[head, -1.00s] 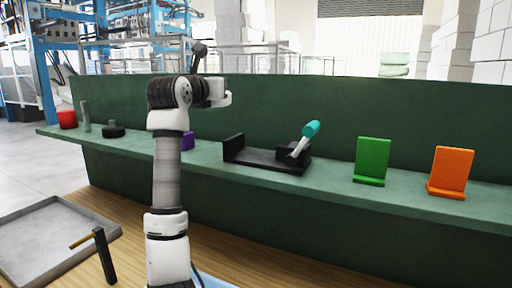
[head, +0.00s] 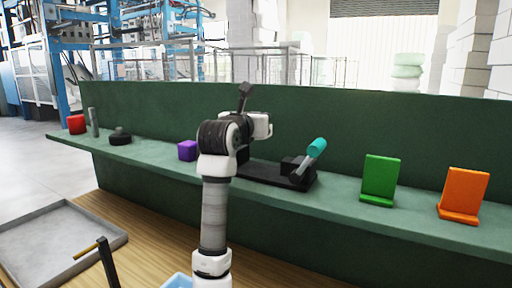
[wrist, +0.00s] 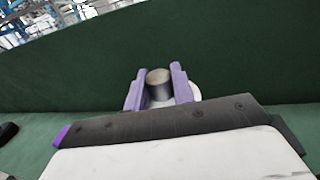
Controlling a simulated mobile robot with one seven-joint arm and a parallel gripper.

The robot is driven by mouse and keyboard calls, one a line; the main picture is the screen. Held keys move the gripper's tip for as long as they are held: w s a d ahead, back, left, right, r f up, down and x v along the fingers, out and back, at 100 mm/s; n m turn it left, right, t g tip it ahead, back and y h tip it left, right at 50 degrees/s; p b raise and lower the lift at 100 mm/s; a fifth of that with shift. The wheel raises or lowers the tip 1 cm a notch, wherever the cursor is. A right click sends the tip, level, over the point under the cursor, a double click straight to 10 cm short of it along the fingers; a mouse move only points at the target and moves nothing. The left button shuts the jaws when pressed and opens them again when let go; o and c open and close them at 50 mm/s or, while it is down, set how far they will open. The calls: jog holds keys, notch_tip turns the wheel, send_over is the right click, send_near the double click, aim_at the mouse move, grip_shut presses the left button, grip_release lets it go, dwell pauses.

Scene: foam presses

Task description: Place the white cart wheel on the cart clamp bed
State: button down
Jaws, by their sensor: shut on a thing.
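In the wrist view my gripper (wrist: 159,92) is shut on the white cart wheel (wrist: 195,93). A grey round hub stands between the two pale purple fingers, and part of the white wheel shows beside and behind them. The wheel is held in front of the green back panel. The cart clamp bed (head: 270,174) is a long black fixture on the green shelf in the head view, with a teal-tipped lever (head: 316,148) at its right end. My arm hides its left end. In the head view my fingers and the wheel are hidden behind my arm.
On the green shelf (head: 335,203) stand a red block (head: 77,124), grey cylinder (head: 93,122), black round piece (head: 120,138), purple block (head: 187,151), green stand (head: 380,180) and orange stand (head: 463,194). A grey tray (head: 50,240) lies at lower left. The back panel (head: 400,130) rises behind.

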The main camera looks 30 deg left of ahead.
jog(key=shift+f+p, duration=0.9)
jog(key=shift+f, duration=3.45)
jog(key=shift+f, duration=0.1)
jog(key=c, duration=1.2)
grip_release()
